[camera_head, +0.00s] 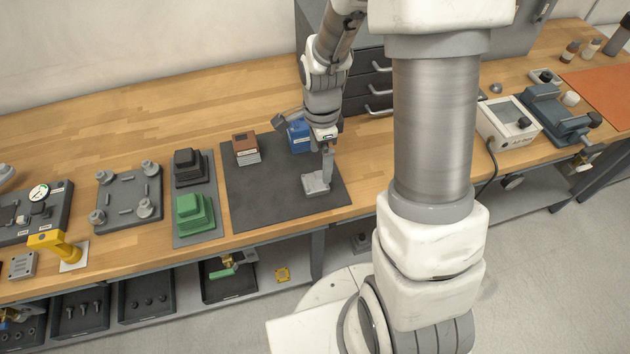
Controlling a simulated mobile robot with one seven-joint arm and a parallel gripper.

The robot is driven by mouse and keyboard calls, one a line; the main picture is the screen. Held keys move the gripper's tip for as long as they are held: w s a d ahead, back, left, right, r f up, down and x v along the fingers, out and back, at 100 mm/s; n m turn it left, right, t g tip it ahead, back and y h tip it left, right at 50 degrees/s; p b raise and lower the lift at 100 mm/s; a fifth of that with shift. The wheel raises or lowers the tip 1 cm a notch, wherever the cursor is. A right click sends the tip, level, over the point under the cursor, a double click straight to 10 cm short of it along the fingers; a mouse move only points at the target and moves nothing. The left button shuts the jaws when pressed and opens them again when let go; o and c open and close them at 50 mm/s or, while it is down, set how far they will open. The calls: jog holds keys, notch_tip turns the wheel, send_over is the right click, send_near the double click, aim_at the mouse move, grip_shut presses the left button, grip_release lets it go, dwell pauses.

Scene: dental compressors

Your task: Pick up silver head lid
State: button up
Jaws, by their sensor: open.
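A silver block-shaped part (314,184), which looks like the head lid, lies on the dark mat (262,196) near its right front corner. My gripper (327,172) points down from above at the part's right rear side. Its fingers are small in this view and partly overlap the part's edge. The jaws are open. I cannot tell whether a finger touches the part.
On the mat's far side stand a brown-topped block (246,148) and a blue block (298,136). Left of the mat, a grey tray (208,156) holds a black and a green block. Drawers (374,84) stand behind my arm. The mat's front left is clear.

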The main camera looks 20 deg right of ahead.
aim_at(319, 181)
jog(key=f, duration=0.5)
jog(key=shift+s+a+f, duration=0.15)
jog(key=shift+s+f, duration=0.05)
jog(key=shift+s, duration=0.15)
jog(key=shift+f, duration=0.55)
jog(key=shift+c, duration=0.2)
jog(key=c, duration=1.4)
